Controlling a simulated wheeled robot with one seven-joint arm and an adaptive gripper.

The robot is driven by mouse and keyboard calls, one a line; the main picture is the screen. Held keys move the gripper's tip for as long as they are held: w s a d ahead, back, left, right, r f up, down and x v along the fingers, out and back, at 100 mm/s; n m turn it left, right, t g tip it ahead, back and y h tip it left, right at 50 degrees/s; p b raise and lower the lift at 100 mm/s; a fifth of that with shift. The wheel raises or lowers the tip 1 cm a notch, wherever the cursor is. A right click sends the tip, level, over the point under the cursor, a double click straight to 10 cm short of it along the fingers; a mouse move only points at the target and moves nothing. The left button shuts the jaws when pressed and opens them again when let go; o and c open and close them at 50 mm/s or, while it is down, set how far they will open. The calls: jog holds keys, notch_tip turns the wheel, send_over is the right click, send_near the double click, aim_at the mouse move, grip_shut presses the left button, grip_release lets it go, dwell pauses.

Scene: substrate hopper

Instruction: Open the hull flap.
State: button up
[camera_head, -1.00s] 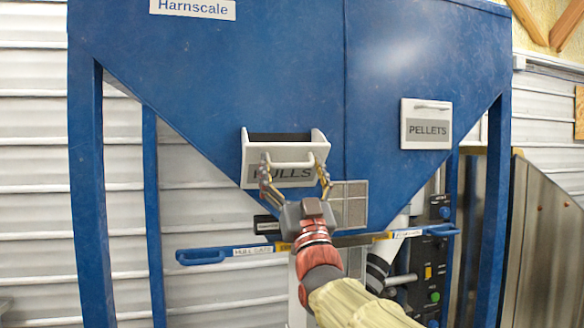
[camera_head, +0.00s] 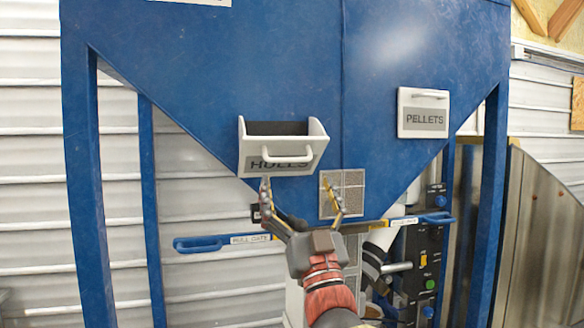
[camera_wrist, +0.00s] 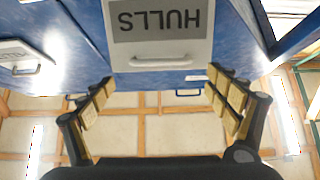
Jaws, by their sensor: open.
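The white hull flap (camera_head: 262,165), marked HULLS, is tilted out at its top from the blue hopper, with a dark opening (camera_head: 277,128) behind it and side walls showing. Its white bar handle (camera_head: 287,156) is free. My gripper (camera_head: 302,192) is open and empty, just below the flap and apart from the handle. In the wrist view the flap (camera_wrist: 185,20) appears upside down with its handle (camera_wrist: 162,63), beyond and between the spread fingers of my gripper (camera_wrist: 160,95).
A shut PELLETS flap (camera_head: 423,113) sits to the right on the hopper. A blue hull gate handle (camera_head: 200,244) and a right-hand gate handle (camera_head: 437,218) lie below. A grille (camera_head: 343,190) is beside my gripper. A control panel (camera_head: 430,265) stands at lower right.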

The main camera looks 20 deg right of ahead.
jog(key=shift+v, duration=1.55)
